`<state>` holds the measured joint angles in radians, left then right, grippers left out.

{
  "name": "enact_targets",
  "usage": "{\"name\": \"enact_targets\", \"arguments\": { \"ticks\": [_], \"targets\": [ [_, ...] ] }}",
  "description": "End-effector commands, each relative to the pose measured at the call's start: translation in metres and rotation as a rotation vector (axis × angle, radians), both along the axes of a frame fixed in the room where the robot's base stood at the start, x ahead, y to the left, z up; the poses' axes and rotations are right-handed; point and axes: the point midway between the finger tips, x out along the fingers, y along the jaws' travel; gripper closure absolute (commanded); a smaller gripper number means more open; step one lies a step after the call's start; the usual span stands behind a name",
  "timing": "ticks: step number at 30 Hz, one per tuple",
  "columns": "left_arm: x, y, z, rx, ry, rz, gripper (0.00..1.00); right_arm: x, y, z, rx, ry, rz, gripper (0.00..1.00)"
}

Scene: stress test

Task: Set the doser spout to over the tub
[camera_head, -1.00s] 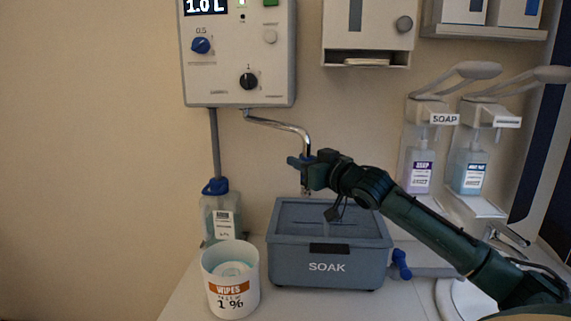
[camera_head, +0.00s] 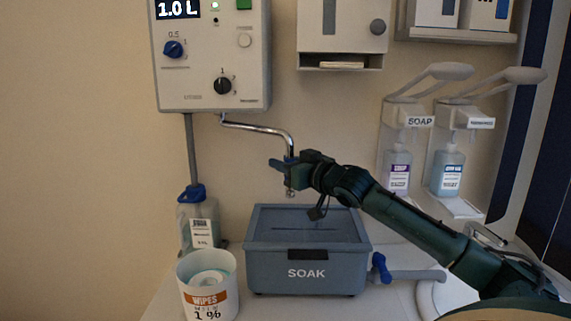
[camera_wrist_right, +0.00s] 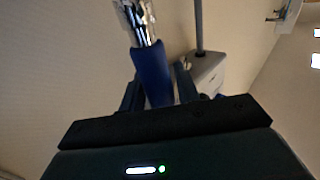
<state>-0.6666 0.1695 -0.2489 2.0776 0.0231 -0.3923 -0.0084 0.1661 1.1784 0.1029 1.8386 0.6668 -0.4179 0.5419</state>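The doser (camera_head: 212,85) is a pale wall box with a display reading 1.0 L. Its chrome spout (camera_head: 262,128) runs right from under the box, then bends down to an outlet (camera_head: 290,193). My right gripper (camera_head: 288,168) is shut on the blue sleeve of the spout's down pipe; in the wrist view the sleeve (camera_wrist_right: 152,75) sits between the fingers. The grey-blue tub (camera_head: 305,273), marked SOAK, stands on the counter below. In the picture the outlet is above the tub's rear, left of its middle; exact depth is hard to tell. My left gripper is not in view.
A white wipes tub (camera_head: 208,288) stands left of the SOAK tub, with a blue-capped bottle (camera_head: 198,220) behind it. A blue-handled tap (camera_head: 381,268) is at the tub's right. Soap dispensers (camera_head: 398,165) hang on the right. My right arm crosses in front of the counter's right side.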

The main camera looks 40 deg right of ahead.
Motion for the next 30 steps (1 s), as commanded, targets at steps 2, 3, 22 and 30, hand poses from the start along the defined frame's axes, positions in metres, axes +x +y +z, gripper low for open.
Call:
{"name": "enact_targets", "arguments": {
  "ticks": [2,3,22,30],
  "targets": [
    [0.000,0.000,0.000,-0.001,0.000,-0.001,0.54,0.000,0.000,0.000,0.000,0.000,0.000,0.61],
    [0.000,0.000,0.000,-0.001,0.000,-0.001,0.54,0.000,0.000,0.000,0.000,0.000,0.001,0.58],
    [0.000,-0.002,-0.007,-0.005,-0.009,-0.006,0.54,-0.021,0.001,-0.005,-0.002,0.005,0.001,0.54],
    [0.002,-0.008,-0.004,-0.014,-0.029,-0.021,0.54,-0.052,0.001,-0.004,0.002,0.004,0.002,0.54]
  ]
}}
